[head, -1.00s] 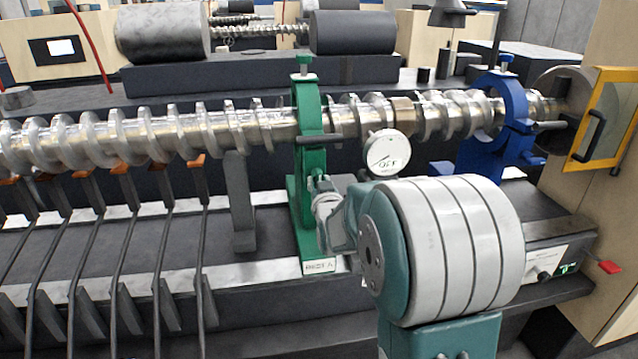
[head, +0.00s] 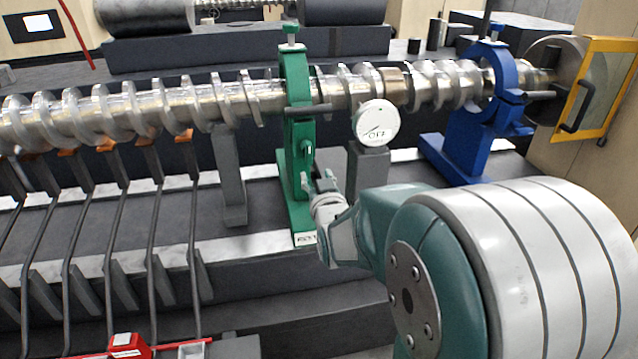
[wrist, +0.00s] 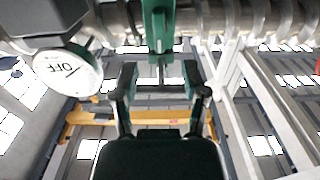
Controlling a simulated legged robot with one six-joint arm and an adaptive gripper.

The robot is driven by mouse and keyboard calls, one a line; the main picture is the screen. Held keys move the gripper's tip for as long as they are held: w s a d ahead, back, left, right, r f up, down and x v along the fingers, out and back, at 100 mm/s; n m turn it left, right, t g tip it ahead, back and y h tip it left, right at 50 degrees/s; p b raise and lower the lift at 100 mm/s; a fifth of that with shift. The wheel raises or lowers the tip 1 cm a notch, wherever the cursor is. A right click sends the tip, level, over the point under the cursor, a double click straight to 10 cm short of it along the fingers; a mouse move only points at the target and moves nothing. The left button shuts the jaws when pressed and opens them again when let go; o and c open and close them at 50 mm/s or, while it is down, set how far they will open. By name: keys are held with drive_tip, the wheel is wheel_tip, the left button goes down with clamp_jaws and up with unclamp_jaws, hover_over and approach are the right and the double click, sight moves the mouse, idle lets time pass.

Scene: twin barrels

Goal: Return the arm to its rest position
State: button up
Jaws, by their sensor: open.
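A long metal screw shaft (head: 150,108) runs across the bench through the green stand and a blue stand (head: 480,120). Two dark barrels lie behind it. A yellow-framed guard (head: 597,90) is at the right. Several bent rods stand at the left. A red object (head: 127,344) lies at lower left.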

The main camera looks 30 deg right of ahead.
drive_tip(key=shift+v, duration=1.2)
drive_tip(key=s+a+n+g+y, duration=0.1)
drive_tip(key=s+a+g, duration=0.3)
drive_tip(key=s, duration=0.3)
drive_tip(key=s+a+f+n+g+y, duration=0.1)
drive_tip(key=s+a+g, duration=0.3)
drive_tip(key=s, duration=0.4)
drive_tip(key=s+a+f+n+g+y, duration=0.1)
drive_tip(key=s+a+g+y, duration=0.2)
drive_tip(key=s+a, duration=0.2)
drive_tip(key=shift+s+a+g, duration=0.25)
drive_tip(key=shift+s+g, duration=0.15)
drive_tip(key=shift+s, duration=0.75)
